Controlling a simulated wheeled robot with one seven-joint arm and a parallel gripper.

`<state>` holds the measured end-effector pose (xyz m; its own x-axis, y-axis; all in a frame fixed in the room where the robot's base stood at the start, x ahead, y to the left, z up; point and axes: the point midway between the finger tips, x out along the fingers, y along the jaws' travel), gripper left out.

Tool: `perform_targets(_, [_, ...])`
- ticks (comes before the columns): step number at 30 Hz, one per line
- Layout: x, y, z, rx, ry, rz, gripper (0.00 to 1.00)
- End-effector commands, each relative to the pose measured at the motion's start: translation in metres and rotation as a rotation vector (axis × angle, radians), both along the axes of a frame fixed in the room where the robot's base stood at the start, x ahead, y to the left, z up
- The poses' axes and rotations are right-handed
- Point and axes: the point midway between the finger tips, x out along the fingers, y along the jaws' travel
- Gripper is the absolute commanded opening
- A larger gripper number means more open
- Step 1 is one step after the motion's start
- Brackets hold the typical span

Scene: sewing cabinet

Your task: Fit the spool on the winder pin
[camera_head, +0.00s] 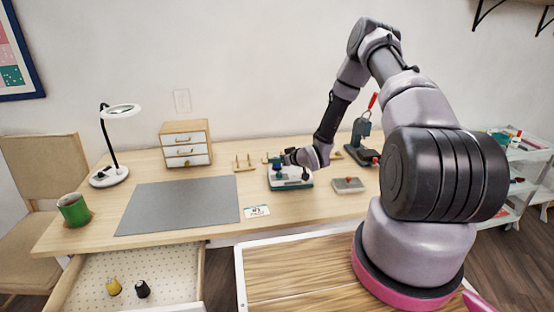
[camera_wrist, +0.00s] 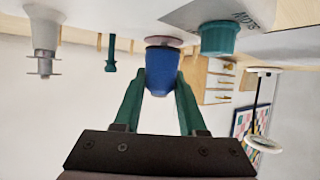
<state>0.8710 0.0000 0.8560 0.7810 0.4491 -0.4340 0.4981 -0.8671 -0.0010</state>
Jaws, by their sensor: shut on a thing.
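A blue tapered spool (camera_wrist: 161,72) sits between the green fingertips of my gripper (camera_wrist: 162,82) in the wrist view, which shows the scene upside down. The gripper is shut on it. The spool's wide end is close to a pinkish disc (camera_wrist: 172,42); I cannot tell whether they touch. The winder (camera_head: 291,180), with a white top and green base, stands on the table in the head view. My gripper (camera_head: 284,158) is over it there and hides part of it. A teal cylinder (camera_wrist: 220,38) stands beside the spool. I cannot make out the winder pin.
A grey stepped post (camera_wrist: 43,40) and a small green peg (camera_wrist: 111,55) show in the wrist view. A grey mat (camera_head: 180,205), a small card (camera_head: 256,211), a grey-topped block (camera_head: 348,185) and a sewing machine (camera_head: 362,140) surround the winder. The open drawer (camera_head: 180,275) holds yellow and black spools.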

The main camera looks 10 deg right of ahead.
Motion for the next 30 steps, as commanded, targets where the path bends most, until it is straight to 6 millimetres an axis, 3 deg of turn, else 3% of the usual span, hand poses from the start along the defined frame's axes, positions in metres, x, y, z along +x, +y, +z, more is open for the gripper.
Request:
perform_targets(29, [0.0001,0.0,-0.0056,0.0,0.0,0.0,0.0])
perform_targets(30, [0.0001,0.0,-0.0056,0.0,0.0,0.0,0.48])
